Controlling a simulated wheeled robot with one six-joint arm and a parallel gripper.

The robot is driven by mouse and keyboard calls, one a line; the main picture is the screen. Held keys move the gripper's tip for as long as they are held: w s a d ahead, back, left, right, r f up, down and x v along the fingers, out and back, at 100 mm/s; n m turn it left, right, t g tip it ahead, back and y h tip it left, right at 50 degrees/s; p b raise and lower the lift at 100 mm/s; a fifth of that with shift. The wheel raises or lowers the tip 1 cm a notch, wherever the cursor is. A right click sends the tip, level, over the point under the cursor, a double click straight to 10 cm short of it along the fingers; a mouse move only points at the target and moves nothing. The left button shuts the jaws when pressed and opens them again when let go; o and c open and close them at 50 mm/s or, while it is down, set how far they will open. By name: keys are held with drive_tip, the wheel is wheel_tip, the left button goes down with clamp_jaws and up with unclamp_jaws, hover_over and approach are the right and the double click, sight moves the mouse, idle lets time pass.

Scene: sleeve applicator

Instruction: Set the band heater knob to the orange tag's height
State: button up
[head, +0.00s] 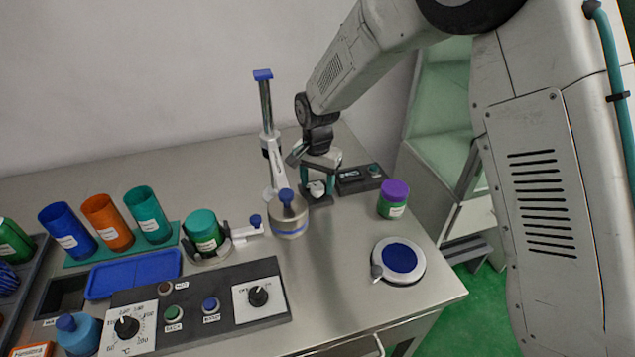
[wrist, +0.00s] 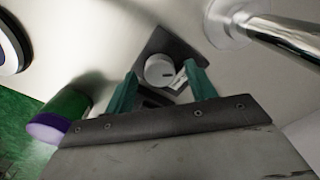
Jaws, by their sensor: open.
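A control panel (head: 200,305) lies at the front of the bench. Its left dial has a black knob (head: 127,326) on a white numbered scale marked °C, which looks like the heater knob; its pointer setting is too small to read. An orange tag-like piece with a white label (head: 35,350) is cut off at the lower left edge. My gripper (head: 319,182) is far from the panel, pointing down at the back of the bench. Its teal fingers, open in the wrist view (wrist: 162,88), are either side of a round pale knob (wrist: 159,70) on a dark plate; contact is unclear.
A tall post with a blue top (head: 265,110) stands left of my gripper. A blue-knobbed metal cylinder (head: 289,220) stands in front. A purple-lidded green jar (head: 393,200) and a round blue-topped disc (head: 399,260) are at right.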

drive_tip(key=shift+f, duration=0.25)
drive_tip(key=c, duration=1)
drive_tip(key=shift+n, duration=0.4)
